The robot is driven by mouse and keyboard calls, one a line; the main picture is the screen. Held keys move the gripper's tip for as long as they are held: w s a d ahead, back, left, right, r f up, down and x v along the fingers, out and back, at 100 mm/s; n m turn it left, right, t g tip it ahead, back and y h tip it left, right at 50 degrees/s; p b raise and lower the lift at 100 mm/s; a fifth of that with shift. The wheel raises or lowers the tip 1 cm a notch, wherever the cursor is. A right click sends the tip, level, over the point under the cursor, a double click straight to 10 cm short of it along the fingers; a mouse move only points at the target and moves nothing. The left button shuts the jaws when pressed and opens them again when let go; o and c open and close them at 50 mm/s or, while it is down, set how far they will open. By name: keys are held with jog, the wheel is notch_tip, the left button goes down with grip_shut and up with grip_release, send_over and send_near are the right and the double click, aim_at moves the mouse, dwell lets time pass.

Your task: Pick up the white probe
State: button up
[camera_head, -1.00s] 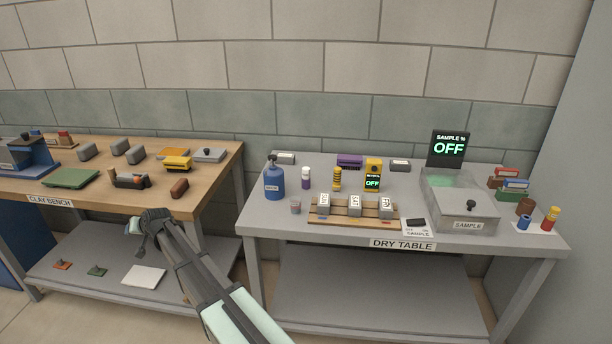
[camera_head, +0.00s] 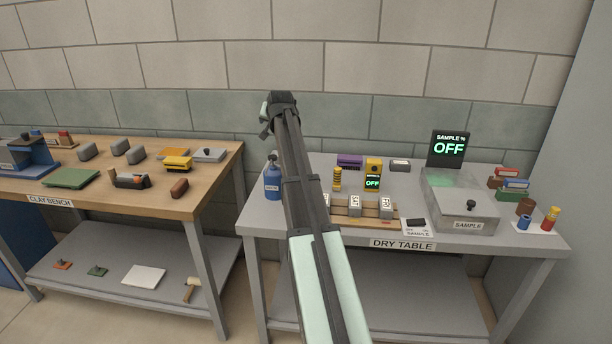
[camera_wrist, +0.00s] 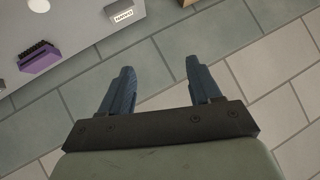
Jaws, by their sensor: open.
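I cannot make out a white probe for certain in either view. A small white round shape (camera_wrist: 38,5) is cut off at the top left of the wrist view; I cannot tell what it is. My gripper (camera_wrist: 160,66) is open, with nothing between its two dark fingers. In the head view its end (camera_head: 276,108) is raised in front of the wall, above the left back part of the dry table (camera_head: 290,229). My arm hides part of that table's left side.
A yellow meter reading OFF (camera_head: 373,172), a purple block (camera_head: 349,160) and a blue bottle (camera_head: 272,180) stand on the dry table. A wooden rack (camera_head: 370,212) holds grey labelled blocks. The sample box (camera_head: 468,208) stands right. The clay bench (camera_head: 215,178) is left.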

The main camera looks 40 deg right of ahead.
jog(key=s+d+f+n+g, duration=0.3)
jog(key=s+d+f+g, duration=0.2)
jog(key=s+d+f, duration=0.45)
jog(key=shift+a+f+x, duration=0.1)
jog(key=shift+a+x, duration=0.2)
jog(key=shift+x, duration=2.1)
jog(key=shift+a+f+x, duration=0.15)
jog(key=shift+a+x, duration=0.2)
jog(key=shift+x, duration=2)
jog(key=shift+a+f+x, duration=0.1)
jog(key=shift+a+x, duration=0.2)
jog(key=shift+x, duration=2.1)
jog(key=c, duration=1.1)
